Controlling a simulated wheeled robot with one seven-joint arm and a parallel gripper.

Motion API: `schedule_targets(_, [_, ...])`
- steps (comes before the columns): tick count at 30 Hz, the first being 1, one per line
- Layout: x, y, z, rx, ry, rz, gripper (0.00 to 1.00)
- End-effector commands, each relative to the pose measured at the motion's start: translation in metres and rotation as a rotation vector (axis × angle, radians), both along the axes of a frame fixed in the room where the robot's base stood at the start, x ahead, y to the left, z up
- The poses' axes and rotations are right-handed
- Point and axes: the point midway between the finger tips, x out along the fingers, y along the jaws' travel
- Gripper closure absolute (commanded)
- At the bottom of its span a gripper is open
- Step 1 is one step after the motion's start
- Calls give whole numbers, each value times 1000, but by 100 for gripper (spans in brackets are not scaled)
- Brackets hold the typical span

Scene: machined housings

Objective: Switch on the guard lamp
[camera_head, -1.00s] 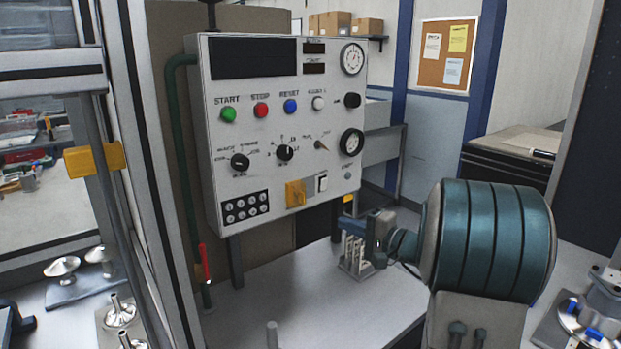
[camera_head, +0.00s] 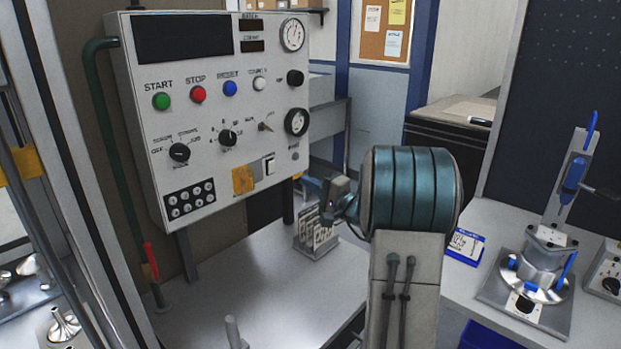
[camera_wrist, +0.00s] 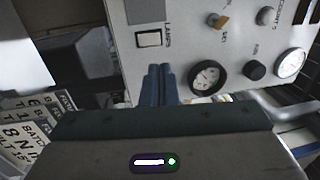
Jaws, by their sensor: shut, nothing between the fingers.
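The grey control panel (camera_head: 215,110) stands at left of centre in the head view. A white rocker switch (camera_head: 269,166) sits low on its face, right of a yellow cover (camera_head: 243,180). The wrist view shows this rocker switch (camera_wrist: 149,39) beside the word LAMPS; I cannot tell whether it is on or off. My gripper (camera_head: 305,182) is just right of the panel's lower right edge. In the wrist view my gripper (camera_wrist: 159,72) has its blue fingers together and empty, pointing towards the panel near the switch, apparently short of it.
Several batch cards stand in a rack (camera_head: 316,238) on the bench below my gripper. The panel also carries a lower gauge (camera_head: 296,122), a black knob (camera_head: 295,77) and coloured buttons. A fixture with blue handles (camera_head: 540,265) stands on the right bench. The bench front is mostly clear.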

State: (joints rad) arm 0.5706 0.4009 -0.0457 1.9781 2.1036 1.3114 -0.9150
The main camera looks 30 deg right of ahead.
Motion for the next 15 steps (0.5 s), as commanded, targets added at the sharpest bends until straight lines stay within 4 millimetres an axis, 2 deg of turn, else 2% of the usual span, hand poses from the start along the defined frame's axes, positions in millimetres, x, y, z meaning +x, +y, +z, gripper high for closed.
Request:
schedule_targets(9, [64,26,13,2,1,1,100])
schedule_targets(15, [90,36,16,2,2,-1,100])
